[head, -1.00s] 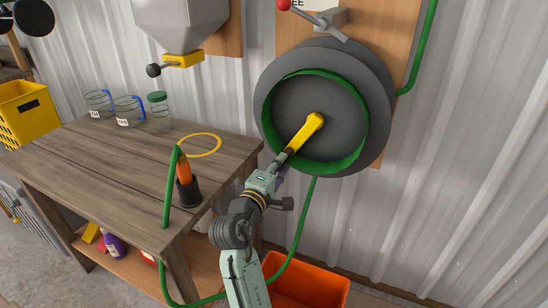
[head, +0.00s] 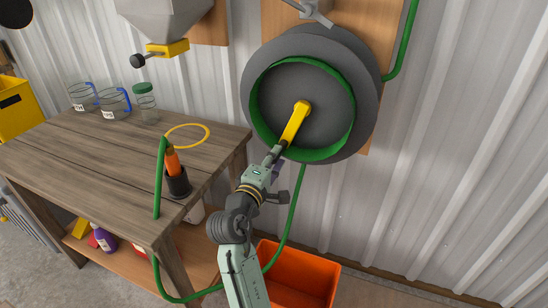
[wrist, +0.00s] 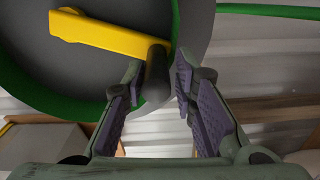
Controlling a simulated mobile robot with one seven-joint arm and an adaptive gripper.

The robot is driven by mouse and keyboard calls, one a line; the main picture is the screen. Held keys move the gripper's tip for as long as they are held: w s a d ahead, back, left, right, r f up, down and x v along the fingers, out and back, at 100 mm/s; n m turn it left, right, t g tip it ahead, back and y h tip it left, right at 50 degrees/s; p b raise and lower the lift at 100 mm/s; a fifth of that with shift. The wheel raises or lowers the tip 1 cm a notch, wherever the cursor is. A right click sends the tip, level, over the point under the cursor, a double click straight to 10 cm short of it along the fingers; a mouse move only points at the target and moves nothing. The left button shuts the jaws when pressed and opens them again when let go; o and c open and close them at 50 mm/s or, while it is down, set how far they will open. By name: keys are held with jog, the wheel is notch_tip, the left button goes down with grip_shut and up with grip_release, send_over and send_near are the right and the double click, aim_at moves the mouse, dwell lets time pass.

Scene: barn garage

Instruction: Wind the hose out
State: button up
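The grey hose reel (head: 365,70) hangs on a wooden board on the wall, with green hose (head: 338,133) coiled inside its rim. Its yellow crank (head: 297,118) points down and slightly left from the hub; it also shows in the wrist view (wrist: 105,35). My gripper (head: 279,151) is at the crank's outer end. In the wrist view my two fingers (wrist: 160,72) stand on either side of the crank's dark handle (wrist: 157,80), with a gap visible at the right finger. The hose's orange nozzle end (head: 173,162) stands in a black cup (head: 178,184) on the table.
The wooden table (head: 95,160) stands left of my arm, with jars (head: 115,102) and a yellow ring (head: 188,136) on it. An orange bin (head: 303,277) is on the floor below the reel. The hose loops down between reel and table. The right side is clear.

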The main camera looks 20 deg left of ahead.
jog(key=shift+o, duration=1.2)
jog(key=shift+a+f, duration=0.1)
jog(key=shift+o, duration=0.2)
jog(key=s, duration=1.2)
jog(key=shift+a, duration=0.15)
jog(key=shift+w, duration=0.1)
jog(key=w+m+b, duration=0.2)
jog(key=w+m, duration=0.2)
jog(key=m, duration=0.1)
jog(key=w+m+b, duration=0.2)
jog(key=w+m, duration=0.2)
jog(key=w, duration=0.1)
jog(key=w+m+b, duration=0.2)
jog(key=w+m, duration=0.3)
jog(key=shift+w+d+r+m, duration=0.25)
jog(key=shift+d+r+m, duration=0.05)
jog(key=shift+c, duration=0.2)
